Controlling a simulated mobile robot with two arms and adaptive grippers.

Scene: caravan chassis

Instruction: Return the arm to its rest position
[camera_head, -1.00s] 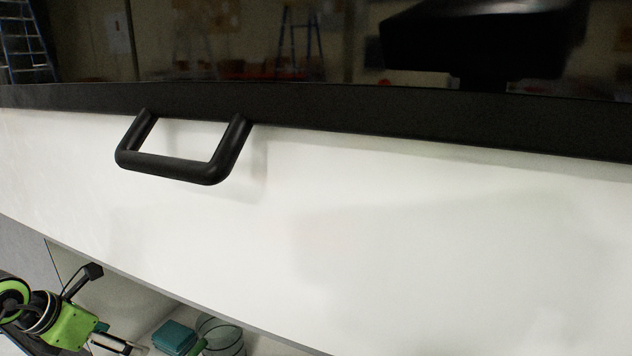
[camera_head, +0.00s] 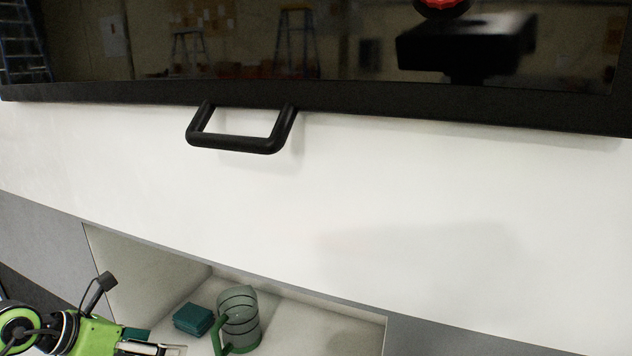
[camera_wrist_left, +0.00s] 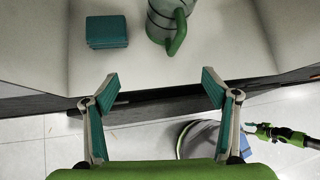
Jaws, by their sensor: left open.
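My left arm comes in at the lower left of the head view, with its green gripper (camera_head: 150,347) partly cut off by the bottom edge. In the left wrist view the left gripper (camera_wrist_left: 160,88) shows two spread fingers with teal pads and nothing between them. It is in front of an open compartment (camera_wrist_left: 225,55), apart from the things inside. My right gripper does not show clearly enough to name in the head view.
A green-handled clear jug (camera_head: 239,318) and a teal stack (camera_head: 193,319) stand in the compartment under a white panel (camera_head: 400,220). A black handle (camera_head: 237,146) juts out above, below a dark glossy pane (camera_head: 300,50). Tiled floor (camera_wrist_left: 25,150) lies below.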

